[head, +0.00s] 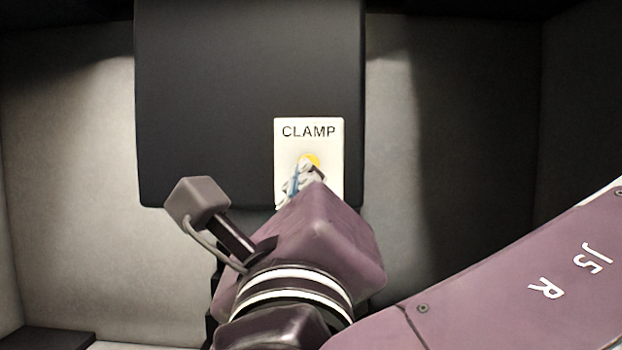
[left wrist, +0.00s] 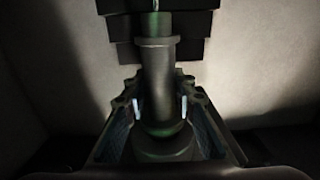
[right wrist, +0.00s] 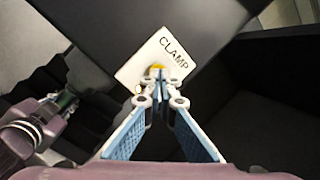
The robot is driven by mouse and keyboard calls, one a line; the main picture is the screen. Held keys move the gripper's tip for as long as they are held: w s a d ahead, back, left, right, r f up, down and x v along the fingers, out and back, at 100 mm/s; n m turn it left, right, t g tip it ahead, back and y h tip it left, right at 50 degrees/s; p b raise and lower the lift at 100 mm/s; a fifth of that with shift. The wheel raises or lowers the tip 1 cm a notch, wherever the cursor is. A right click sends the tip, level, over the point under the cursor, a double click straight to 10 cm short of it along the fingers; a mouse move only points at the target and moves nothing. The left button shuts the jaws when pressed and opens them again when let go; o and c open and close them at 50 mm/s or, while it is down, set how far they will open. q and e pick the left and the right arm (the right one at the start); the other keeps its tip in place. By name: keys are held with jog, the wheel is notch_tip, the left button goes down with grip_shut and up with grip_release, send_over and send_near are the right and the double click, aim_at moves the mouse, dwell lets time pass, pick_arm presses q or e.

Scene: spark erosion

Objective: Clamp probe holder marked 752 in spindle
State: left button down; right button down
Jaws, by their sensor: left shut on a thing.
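The probe holder (left wrist: 158,85) is a grey-green cylinder with a collar. It stands upright in the left wrist view, its top at the underside of the dark spindle head (head: 230,90). My left gripper (left wrist: 160,108) is shut on its lower part. No 752 marking is visible. A white CLAMP plate (head: 309,131) with a yellow button (head: 313,160) is on the spindle head. My right gripper (right wrist: 162,78) has its fingertips together at the button (right wrist: 157,67), partly covering it. Whether they press it, I cannot tell. My right wrist hides the left gripper in the head view.
Pale grey chamber walls (head: 65,160) stand on both sides of the spindle head. A dark shadow lies to its right. In the right wrist view my left arm is close at the left, below the spindle head.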

pick_arm(q)
jog(key=shift+r, duration=0.95)
dwell(0.7)
pick_arm(e)
jog(key=shift+w, duration=0.1)
pick_arm(q)
jog(key=shift+r, duration=0.1)
pick_arm(e)
jog(key=shift+w, duration=1.2)
